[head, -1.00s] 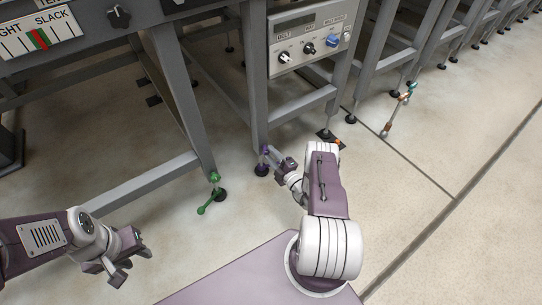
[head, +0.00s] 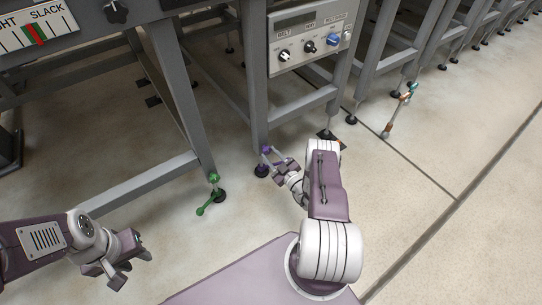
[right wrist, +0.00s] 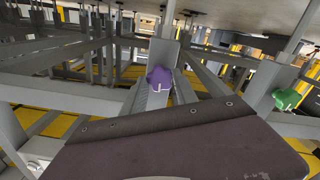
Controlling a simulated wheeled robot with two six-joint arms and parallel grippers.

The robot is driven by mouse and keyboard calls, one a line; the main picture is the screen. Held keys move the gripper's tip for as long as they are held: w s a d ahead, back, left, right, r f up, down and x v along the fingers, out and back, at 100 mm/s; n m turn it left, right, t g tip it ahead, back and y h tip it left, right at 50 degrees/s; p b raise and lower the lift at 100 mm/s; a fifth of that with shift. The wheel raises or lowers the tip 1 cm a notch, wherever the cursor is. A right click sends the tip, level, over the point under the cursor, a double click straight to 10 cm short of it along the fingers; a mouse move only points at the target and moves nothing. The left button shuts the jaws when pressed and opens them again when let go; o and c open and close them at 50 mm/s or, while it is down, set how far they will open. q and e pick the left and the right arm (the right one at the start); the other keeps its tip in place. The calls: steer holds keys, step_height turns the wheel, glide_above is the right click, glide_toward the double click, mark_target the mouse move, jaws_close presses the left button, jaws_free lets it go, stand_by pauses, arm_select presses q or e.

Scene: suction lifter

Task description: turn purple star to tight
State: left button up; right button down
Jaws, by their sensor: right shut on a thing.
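The purple star (head: 266,150) is a small knob low on a grey leg, just above its dark foot. In the right wrist view it shows as a purple shape (right wrist: 158,77) just beyond the dark wrist part. My right gripper (head: 273,158) is at this knob and shut on it; its fingertips are small and partly hidden. My left gripper (head: 132,268) is open and empty above the floor at lower left.
A green star (head: 213,178) with a handle is on the neighbouring leg, left of the purple one. A control panel (head: 309,40) with knobs hangs above. Grey legs and crossbars stand close around my right gripper.

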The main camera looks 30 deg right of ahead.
steer(key=shift+m, duration=0.6)
steer(key=c, duration=1)
jaws_free()
steer(key=shift+o, duration=0.2)
steer(key=shift+s+r+p, duration=0.1)
steer(key=shift+s+p, duration=0.25)
steer(key=shift+s, duration=0.1)
steer(key=s+p, duration=0.3)
steer(key=s, duration=0.5)
steer(key=shift+s+d+p, duration=0.15)
steer(key=shift+d+p, duration=0.15)
steer(key=shift+p, duration=0.05)
